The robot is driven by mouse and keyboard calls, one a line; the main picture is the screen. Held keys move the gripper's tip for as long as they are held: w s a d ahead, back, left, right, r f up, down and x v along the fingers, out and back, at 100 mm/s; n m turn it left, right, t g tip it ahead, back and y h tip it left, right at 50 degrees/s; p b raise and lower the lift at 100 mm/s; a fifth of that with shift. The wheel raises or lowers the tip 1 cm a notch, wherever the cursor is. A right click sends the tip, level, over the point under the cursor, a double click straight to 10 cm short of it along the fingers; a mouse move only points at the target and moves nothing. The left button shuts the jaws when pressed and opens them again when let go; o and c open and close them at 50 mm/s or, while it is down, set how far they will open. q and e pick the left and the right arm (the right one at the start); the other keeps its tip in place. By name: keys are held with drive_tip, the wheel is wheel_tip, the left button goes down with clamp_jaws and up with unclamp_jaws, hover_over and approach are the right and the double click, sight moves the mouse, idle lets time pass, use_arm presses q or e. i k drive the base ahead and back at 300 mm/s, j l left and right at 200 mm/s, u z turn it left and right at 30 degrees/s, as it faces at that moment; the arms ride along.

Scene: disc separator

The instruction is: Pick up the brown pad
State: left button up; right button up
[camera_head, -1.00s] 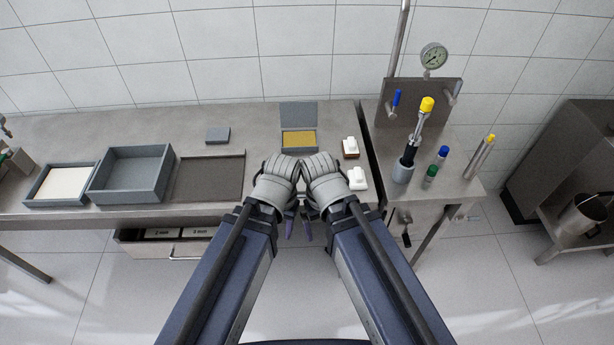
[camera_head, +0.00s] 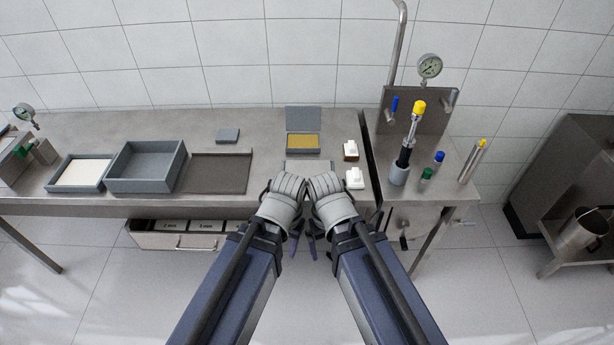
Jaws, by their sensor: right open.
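The brown pad (camera_head: 351,156) is a small block with a white grip on top and a brown base. It sits upright on the steel bench, right of the open grey box. A similar white pad (camera_head: 355,184) sits just in front of it. My left gripper (camera_head: 293,246) and right gripper (camera_head: 313,246) hang side by side past the front edge of the bench, pointing down, apart from both pads. The right one is open and holds nothing visible. The left one's fingers are too small and overlapped to judge.
The open grey box (camera_head: 286,119) has a yellow-brown inside. A grey tray (camera_head: 247,174), a deep bin (camera_head: 180,160) and a white-filled tray (camera_head: 107,166) stand left. On the right, a side bench (camera_head: 440,185) holds bottles and a yellow-topped tool. An open drawer (camera_head: 160,241) juts out below.

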sight(350, 148)
drive_tip(key=i+u, duration=0.45)
drive_tip(key=i, duration=0.45)
